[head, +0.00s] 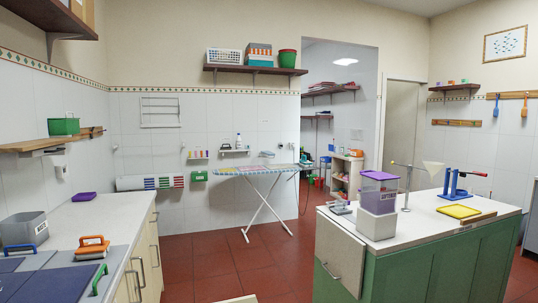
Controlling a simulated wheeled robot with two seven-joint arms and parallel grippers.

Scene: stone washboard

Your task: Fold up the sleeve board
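An ironing board (240,171) with a patterned, light blue cover stands open on crossed white legs by the back wall. A small pale item (267,155) shows on or just behind its top; it may be the sleeve board, but it is too small to tell its shape or whether it is folded. An iron-like item (304,158) is at the board's right end, with a dark cord hanging below. Neither of my grippers is in view.
A white counter (112,220) with a grey bin (24,229) runs along the left. A green island (420,255) with a purple-lidded container (378,190) stands at right. Red tiled floor (215,268) lies clear between them, up to the ironing board.

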